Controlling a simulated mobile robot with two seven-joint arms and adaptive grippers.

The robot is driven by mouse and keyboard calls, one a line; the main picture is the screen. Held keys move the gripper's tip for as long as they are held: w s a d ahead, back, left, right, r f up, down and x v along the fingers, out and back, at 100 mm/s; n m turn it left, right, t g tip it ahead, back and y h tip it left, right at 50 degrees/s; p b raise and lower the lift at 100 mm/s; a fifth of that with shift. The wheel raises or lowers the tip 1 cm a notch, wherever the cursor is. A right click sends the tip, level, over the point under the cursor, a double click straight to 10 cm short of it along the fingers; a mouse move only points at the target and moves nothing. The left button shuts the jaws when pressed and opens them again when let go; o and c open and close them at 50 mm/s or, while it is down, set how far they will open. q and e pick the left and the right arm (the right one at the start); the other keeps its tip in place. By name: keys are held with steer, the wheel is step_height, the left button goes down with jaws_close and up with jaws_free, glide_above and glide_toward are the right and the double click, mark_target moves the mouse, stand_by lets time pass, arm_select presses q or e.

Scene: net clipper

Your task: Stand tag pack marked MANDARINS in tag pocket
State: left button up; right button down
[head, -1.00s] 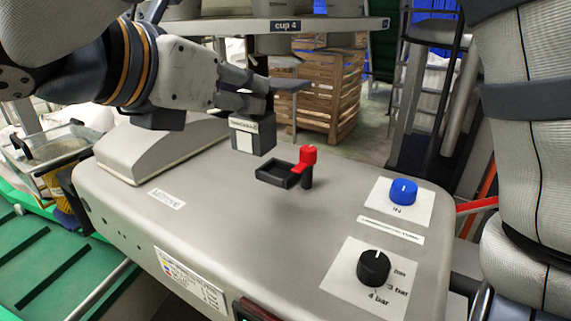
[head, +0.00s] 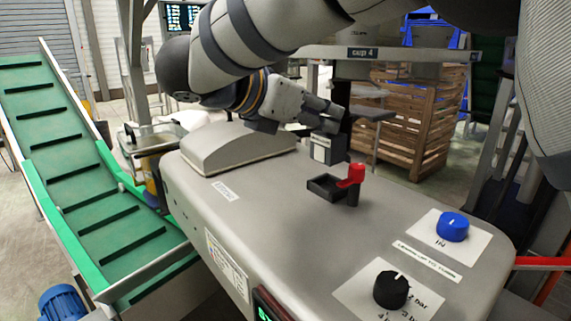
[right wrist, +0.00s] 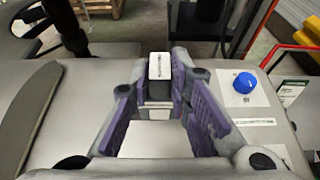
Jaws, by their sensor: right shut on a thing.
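The tag pack (head: 327,149) is a small dark grey block with a pale label whose print is too small to read. My right gripper (head: 345,122) is shut on its upper part and holds it roughly upright. In the right wrist view the pack (right wrist: 159,68) shows its white top between the fingertips (right wrist: 160,88). The tag pocket (head: 324,190) is a shallow black open-topped frame on the grey machine top. The pack appears above the pocket and slightly behind it, with a gap between them. My left gripper is not in view.
A red lever (head: 351,174) on a black post stands right beside the pocket. A blue knob (head: 452,226) and a black knob (head: 391,289) sit nearer on the grey housing (head: 270,235). A green conveyor (head: 95,180) runs at left. A wooden crate (head: 420,120) stands behind.

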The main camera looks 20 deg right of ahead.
steer(key=shift+w+d+f+b, duration=0.1)
steer(key=shift+w+d+f, duration=0.6)
steer(key=shift+f, duration=0.85)
steer(key=shift+w+d+f+b, duration=0.15)
steer(key=shift+w+d+f, duration=0.55)
steer(key=shift+f, duration=0.8)
steer(key=shift+w+d+f+b, duration=0.1)
steer(key=shift+w+d+f, duration=0.3)
steer(key=shift+w+f, duration=0.85)
steer(key=shift+s+f, duration=0.35)
steer(key=shift+s, duration=0.05)
steer(key=shift+f, duration=0.1)
steer(key=c, duration=1.5)
jaws_free()
steer(key=v, duration=1.2)
